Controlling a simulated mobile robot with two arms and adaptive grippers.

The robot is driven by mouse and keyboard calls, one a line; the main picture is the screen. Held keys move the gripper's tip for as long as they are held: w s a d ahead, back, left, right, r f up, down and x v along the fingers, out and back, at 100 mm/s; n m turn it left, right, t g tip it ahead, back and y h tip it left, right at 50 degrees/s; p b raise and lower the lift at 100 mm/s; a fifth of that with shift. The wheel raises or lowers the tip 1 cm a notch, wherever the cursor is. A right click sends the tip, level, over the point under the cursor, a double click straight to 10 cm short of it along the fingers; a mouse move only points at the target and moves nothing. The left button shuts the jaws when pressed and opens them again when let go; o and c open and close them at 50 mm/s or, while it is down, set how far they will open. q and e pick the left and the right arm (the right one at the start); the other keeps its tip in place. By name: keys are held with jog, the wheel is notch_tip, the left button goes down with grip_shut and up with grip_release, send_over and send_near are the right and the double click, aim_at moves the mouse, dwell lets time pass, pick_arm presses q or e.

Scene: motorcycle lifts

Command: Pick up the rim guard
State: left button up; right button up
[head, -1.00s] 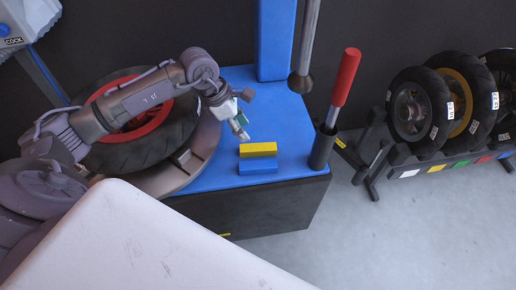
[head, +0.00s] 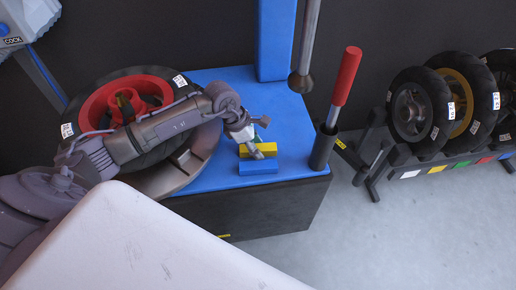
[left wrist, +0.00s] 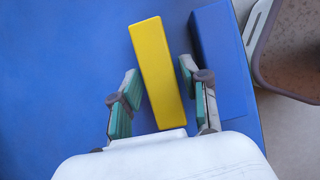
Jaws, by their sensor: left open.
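A yellow block (head: 262,146) and a blue block (head: 258,167) lie side by side on the blue machine top in the head view; the pictures do not label which is the rim guard. In the left wrist view the yellow block (left wrist: 156,68) stands between the two green-padded fingers of my left gripper (left wrist: 160,70), which is open. The blue block (left wrist: 222,60) lies just outside the right finger. My left gripper (head: 257,149) partly covers the yellow block in the head view. I cannot tell whether the fingers touch it. My right gripper is not in view.
A tyre with a red rim (head: 92,108) lies on the turntable at left. A blue column (head: 275,40) and a hanging grey rod (head: 304,45) rise behind the blocks. A red-handled bar (head: 346,75) stands in a black holder at right. A tyre rack (head: 440,165) is farther right.

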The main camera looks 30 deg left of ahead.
pick_arm(q)
jog(key=c, duration=0.7)
jog(key=shift+r, duration=0.2)
